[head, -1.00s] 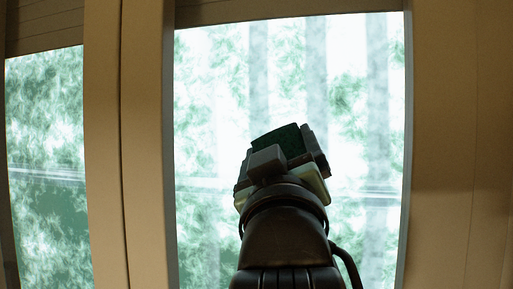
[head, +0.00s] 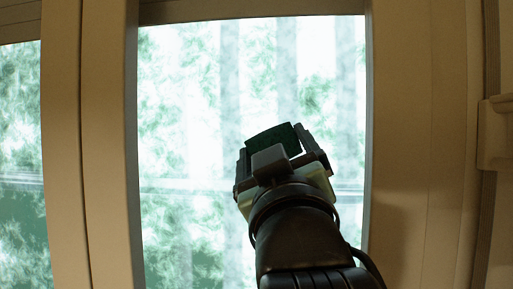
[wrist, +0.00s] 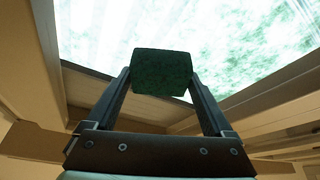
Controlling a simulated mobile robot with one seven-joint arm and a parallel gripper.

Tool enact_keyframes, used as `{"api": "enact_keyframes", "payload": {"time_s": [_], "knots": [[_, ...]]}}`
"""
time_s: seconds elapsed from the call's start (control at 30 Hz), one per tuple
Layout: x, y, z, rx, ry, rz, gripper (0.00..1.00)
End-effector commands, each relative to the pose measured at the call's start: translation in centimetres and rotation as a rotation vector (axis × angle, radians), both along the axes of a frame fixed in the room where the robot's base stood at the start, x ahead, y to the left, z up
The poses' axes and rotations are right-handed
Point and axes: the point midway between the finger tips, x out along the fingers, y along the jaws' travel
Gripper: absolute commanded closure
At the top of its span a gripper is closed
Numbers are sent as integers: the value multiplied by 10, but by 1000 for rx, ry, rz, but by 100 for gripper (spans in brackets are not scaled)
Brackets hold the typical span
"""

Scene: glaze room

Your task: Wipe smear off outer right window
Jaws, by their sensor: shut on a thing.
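My gripper (head: 285,148) is raised in front of the right window (head: 190,110) in the head view. It is shut on a dark green block (head: 273,143), which looks like a sponge or pad. In the wrist view the green block (wrist: 162,73) sits between the two fingertips, with bright window glass (wrist: 215,40) beyond it. I cannot tell whether the block touches the glass. Pale horizontal streaks cross the pane (head: 190,184); I cannot tell whether they are the smear or part of the view outside.
A wide tan post (head: 95,150) parts this window from another window (head: 22,170) at the left. A tan frame (head: 425,150) stands at the right, with a pale bracket-like fitting (head: 496,135) at the far right edge.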

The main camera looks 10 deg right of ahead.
Motion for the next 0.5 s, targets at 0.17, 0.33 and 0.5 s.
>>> {"api": "enact_keyframes", "payload": {"time_s": [0.17,0.33,0.5], "knots": [[5,18,0,0,1,4,58],[7,28,0,-1,1,3,58],[9,33,0,-1,0,5,58]]}}
